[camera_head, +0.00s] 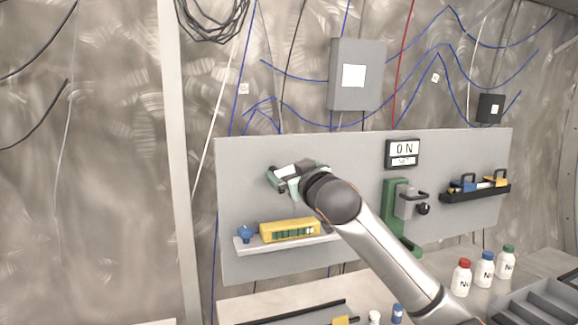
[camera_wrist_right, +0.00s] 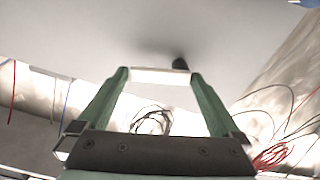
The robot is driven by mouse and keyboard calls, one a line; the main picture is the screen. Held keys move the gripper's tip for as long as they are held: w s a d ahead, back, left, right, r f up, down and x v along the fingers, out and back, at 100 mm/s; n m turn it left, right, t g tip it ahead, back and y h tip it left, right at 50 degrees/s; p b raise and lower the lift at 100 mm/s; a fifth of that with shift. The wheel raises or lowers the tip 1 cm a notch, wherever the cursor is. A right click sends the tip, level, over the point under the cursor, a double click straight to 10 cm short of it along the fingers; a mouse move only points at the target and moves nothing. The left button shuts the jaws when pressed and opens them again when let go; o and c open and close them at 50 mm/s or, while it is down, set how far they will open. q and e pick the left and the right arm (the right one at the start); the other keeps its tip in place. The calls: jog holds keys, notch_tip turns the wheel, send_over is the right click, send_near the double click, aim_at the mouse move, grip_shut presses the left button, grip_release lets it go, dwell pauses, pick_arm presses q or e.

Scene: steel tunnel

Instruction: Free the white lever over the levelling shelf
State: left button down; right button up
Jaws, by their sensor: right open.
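My right gripper (camera_head: 284,182) is at the grey panel, above the levelling shelf (camera_head: 327,239). Its green fingers are open in the right wrist view (camera_wrist_right: 160,80). A white bar (camera_wrist_right: 158,76), apparently the lever, spans between the fingertips there; I cannot tell if they touch it. A dark peg (camera_wrist_right: 180,64) sticks out by its right end. In the head view my gripper and wrist hide most of the lever. A yellow spirit level (camera_head: 290,230) and a blue piece (camera_head: 245,234) sit on the shelf. My left gripper is not in view.
On the panel (camera_head: 345,160) are an ON sign (camera_head: 402,153), a green clamp-like fixture (camera_head: 393,205) and a black tool rack (camera_head: 475,194). Red-, blue- and green-capped bottles (camera_head: 461,278) stand on the bench at right, beside a grey tray (camera_head: 545,303).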

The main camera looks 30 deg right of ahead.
jog(key=shift+x, duration=0.8)
jog(key=c, duration=1)
jog(key=shift+f+m, duration=0.3)
jog(key=shift+m, duration=0.6)
jog(key=shift+d+m+b, duration=0.1)
jog(key=shift+m+b, duration=0.2)
jog(key=shift+m, duration=0.5)
jog(key=o, duration=1)
jog(key=shift+s, duration=0.1)
jog(key=shift+s+f, duration=0.1)
